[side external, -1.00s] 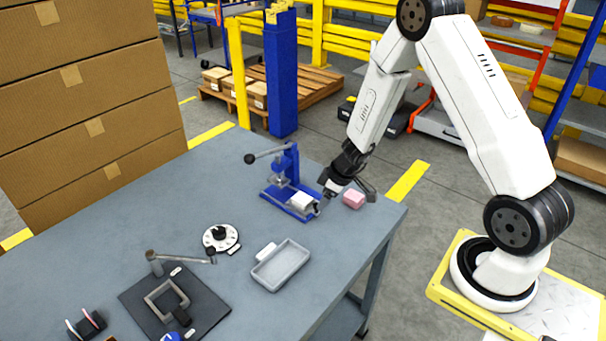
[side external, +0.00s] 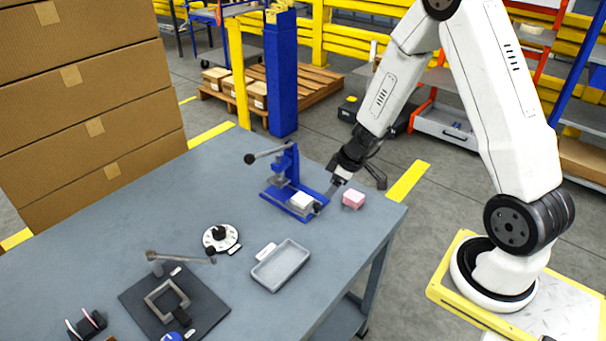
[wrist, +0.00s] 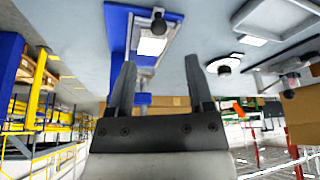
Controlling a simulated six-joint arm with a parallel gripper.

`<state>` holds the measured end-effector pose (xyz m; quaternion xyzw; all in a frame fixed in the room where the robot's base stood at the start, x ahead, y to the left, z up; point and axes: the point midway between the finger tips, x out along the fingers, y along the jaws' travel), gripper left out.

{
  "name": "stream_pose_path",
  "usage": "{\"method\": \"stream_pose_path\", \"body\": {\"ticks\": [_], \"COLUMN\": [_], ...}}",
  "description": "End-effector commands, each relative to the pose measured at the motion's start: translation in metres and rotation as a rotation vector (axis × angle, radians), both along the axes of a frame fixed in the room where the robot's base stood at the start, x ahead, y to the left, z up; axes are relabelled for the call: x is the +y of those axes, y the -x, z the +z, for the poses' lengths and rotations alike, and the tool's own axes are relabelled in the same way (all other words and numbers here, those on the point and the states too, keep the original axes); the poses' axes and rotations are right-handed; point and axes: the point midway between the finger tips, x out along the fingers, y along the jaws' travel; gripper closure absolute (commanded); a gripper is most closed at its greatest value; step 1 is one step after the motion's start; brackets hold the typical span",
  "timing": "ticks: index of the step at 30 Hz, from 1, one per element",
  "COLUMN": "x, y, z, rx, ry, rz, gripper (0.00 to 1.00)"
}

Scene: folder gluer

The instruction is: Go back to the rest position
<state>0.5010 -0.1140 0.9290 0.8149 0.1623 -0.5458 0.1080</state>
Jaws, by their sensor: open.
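My gripper (side external: 332,189) is above the table (side external: 230,275), close to the right side of the blue lever press (side external: 290,188). A white block (side external: 302,200) sits on the press base, and a pink block (side external: 353,199) lies on the table just right of it. In the wrist view my gripper (wrist: 160,64) has its two fingers spread apart with nothing between them. The blue press (wrist: 116,30) and its white block (wrist: 151,44) show beyond the fingertips there.
A grey tray (side external: 280,265), a round white dial (side external: 220,238) and a black plate (side external: 205,315) with a square frame and a lever lie on the table. Stacked cartons (side external: 90,80) stand at the left. A blue post (side external: 281,75) stands behind the table.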

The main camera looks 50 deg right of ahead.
Motion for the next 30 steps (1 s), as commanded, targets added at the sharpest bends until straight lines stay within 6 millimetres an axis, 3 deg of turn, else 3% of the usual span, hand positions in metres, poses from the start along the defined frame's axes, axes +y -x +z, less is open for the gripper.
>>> {"method": "stream_pose_path", "body": {"ticks": [8,13,30], "x": [0.009,0.024,0.082], "y": [0.002,0.008,0.052], "z": [0.007,0.019,0.067], "rx": [0.010,0.033,0.142], "ry": [-0.010,-0.025,-0.039], "rz": [-0.008,-0.030,-0.162], "gripper": [0.33,0.33,0.33]}}
